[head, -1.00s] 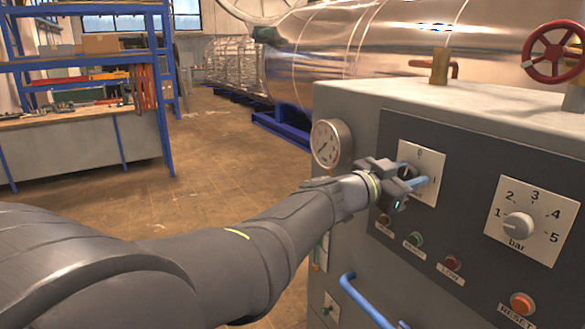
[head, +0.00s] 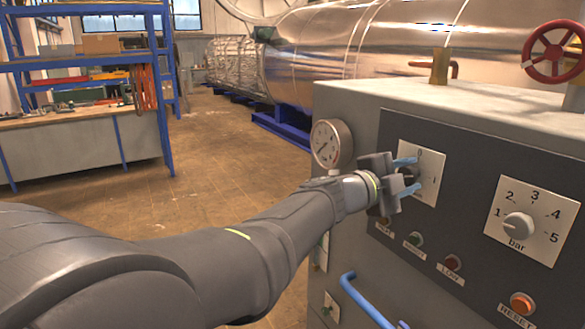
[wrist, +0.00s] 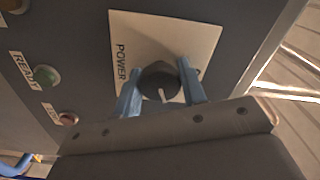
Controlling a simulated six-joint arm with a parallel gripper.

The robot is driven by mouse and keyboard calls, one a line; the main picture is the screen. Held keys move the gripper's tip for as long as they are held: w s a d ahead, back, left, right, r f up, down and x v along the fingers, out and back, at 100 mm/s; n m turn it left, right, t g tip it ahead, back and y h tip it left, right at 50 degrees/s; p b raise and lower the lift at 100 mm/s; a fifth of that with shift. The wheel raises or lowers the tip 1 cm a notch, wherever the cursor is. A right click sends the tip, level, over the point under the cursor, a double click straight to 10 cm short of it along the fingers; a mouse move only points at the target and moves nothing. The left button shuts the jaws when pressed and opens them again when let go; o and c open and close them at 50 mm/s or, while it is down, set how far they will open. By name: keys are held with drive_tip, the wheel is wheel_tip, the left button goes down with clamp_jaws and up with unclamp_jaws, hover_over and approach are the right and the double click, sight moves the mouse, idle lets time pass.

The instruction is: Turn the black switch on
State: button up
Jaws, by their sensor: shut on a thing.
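The black switch (wrist: 158,80) is a round knob on a pale square plate (wrist: 192,30) labelled POWER. In the wrist view its white mark points down the picture, toward my gripper body. My gripper (wrist: 166,90) has one blue finger on each side of the knob and is shut on it. In the head view, my gripper (head: 409,175) reaches the plate (head: 430,165), one finger above the other. The plate's 0 is at the top and its I at the right. The knob is partly hidden there.
A bar dial (head: 518,226) sits to the right. Below the plate are small buttons, including a green one (head: 416,239) and a red one (head: 453,263). A round gauge (head: 331,143) stands close on the left. A blue handle (head: 362,298) is lower down.

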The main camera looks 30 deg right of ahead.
drive_tip(key=shift+m, duration=2.3)
drive_tip(key=o, duration=0.9)
drive_tip(key=shift+o, duration=0.2)
drive_tip(key=a, duration=1.7)
drive_tip(key=shift+a, duration=0.2)
drive_tip(key=shift+d, duration=0.15)
drive_tip(key=d, duration=1.7)
